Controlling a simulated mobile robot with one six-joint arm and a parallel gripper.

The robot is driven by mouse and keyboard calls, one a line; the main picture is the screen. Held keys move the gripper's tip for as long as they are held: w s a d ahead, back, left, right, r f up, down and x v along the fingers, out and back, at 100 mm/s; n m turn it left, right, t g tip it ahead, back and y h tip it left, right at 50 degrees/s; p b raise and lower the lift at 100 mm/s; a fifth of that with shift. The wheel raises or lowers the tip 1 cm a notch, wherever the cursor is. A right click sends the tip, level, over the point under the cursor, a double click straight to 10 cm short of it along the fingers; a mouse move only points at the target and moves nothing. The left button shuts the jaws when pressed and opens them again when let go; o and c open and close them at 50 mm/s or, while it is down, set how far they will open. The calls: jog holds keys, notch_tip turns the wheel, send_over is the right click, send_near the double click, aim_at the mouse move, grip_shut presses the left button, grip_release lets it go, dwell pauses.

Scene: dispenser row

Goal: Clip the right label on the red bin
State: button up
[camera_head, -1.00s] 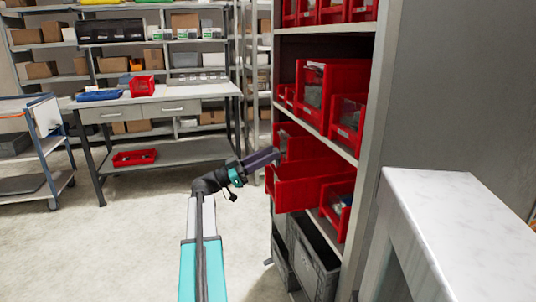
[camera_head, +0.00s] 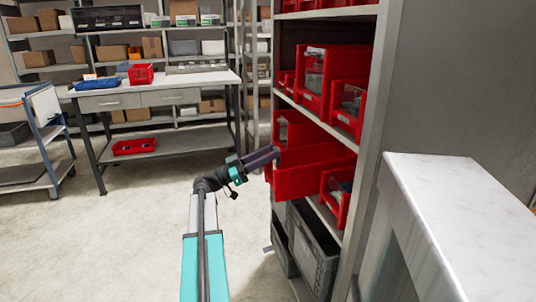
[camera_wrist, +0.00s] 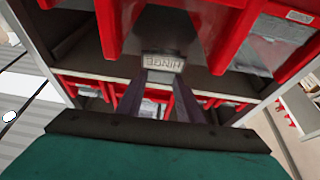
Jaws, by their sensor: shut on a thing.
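A red bin (camera_head: 308,181) juts out from the middle shelf of the rack in the head view. My gripper (camera_head: 275,152) is at its left end, close to the bin's front. In the wrist view, my gripper (camera_wrist: 163,76) is shut on a small pale label (camera_wrist: 163,64). Its dark lettering appears upside down and seems to read HINGE. Red bin walls (camera_wrist: 224,38) stand on both sides beyond the label. I cannot tell whether the label touches a bin.
The rack (camera_head: 371,140) holds several other red bins, with grey crates (camera_head: 312,250) below. A pale-topped counter (camera_head: 450,210) stands at the right. A workbench (camera_head: 150,93) stands at the back left. The floor left of my arm is clear.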

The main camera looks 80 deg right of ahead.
jog(key=shift+f+b, duration=0.55)
jog(key=shift+f, duration=0.05)
jog(key=o, duration=1.2)
jog(key=shift+c, duration=0.2)
jog(key=v, duration=1.3)
jog(key=shift+w+f+p, duration=0.25)
jog(key=shift+w+p, duration=0.1)
